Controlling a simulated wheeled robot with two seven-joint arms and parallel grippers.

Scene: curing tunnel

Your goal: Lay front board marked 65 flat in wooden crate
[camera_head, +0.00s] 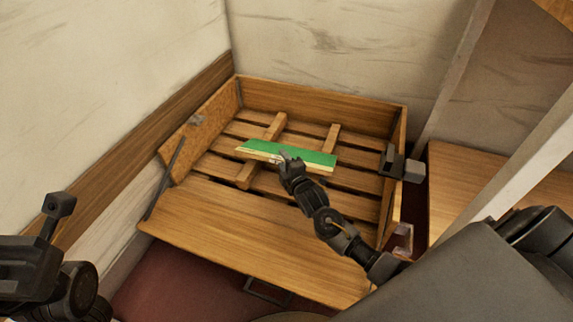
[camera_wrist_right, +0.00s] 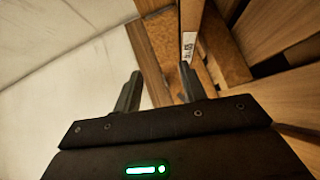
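The wooden crate (camera_head: 320,98) stands in the corner, its front side folded down and its slatted floor bare around the board. A board with a green top (camera_head: 312,155) and pale wood front edge lies roughly level over the slats near the middle; no number is readable. My right gripper (camera_head: 284,156) is at the board's front edge. In the right wrist view its fingers (camera_wrist_right: 160,88) stand apart with nothing clearly between them; a wooden edge with a small label (camera_wrist_right: 188,45) is beyond the right finger. My left gripper (camera_head: 52,222) is at the lower left, its fingers unclear.
Pale walls (camera_head: 330,40) stand close behind and left of the crate. A grey metal fitting (camera_head: 400,165) sits on its right side, and a dark strut (camera_head: 166,180) at its left. Wooden surface (camera_head: 460,185) lies to the right.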

